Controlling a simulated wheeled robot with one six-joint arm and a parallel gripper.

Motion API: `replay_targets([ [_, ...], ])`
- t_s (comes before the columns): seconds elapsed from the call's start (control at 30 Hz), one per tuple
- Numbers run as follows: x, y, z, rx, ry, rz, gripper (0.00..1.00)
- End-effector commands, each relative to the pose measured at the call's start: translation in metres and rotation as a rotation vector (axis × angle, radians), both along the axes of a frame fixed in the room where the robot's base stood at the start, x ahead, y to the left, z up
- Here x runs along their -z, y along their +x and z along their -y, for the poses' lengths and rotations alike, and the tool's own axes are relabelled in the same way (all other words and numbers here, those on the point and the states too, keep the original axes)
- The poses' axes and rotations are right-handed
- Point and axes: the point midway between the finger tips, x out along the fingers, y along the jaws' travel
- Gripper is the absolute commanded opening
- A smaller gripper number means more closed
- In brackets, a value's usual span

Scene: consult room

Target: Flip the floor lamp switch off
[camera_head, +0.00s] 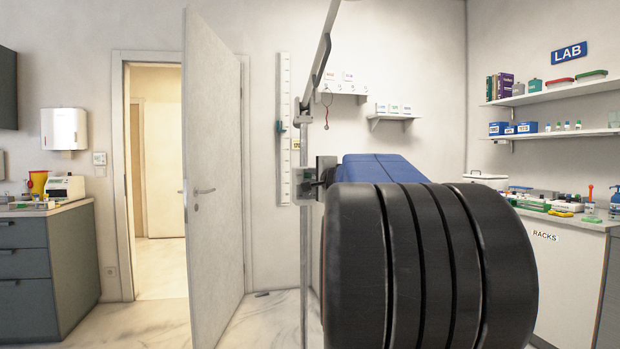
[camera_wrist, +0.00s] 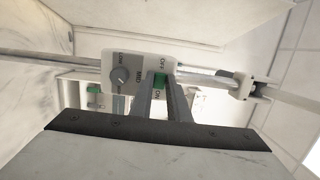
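The floor lamp's pale switch box (camera_wrist: 133,68) is in the wrist view, on its metal pole (camera_wrist: 88,60). It has a round grey dial (camera_wrist: 122,77) and a green switch (camera_wrist: 159,81) between the OFF and ON labels. My gripper (camera_wrist: 161,82) has its two narrow fingers close together, tips right at the green switch. Whether they touch it, and which way the switch is set, I cannot tell.
A blue-topped couch (camera_head: 375,168) stands behind my arm. An open door (camera_head: 214,180) is left of the pole, with a grey cabinet (camera_head: 25,275) further left. A white lab counter (camera_head: 570,265) is on the right. Bare floor (camera_head: 265,322) shows between door and pole.

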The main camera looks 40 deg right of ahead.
Motion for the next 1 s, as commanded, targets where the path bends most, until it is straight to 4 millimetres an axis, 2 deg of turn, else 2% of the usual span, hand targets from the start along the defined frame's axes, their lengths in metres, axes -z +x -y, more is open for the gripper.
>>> replay_targets([
  [0.6,-0.0058,0.0041,-0.0054,0.174,-0.009,0.016,0.0],
  [1.0,-0.003,0.0042,-0.0071,0.219,-0.002,0.003,0.0],
])
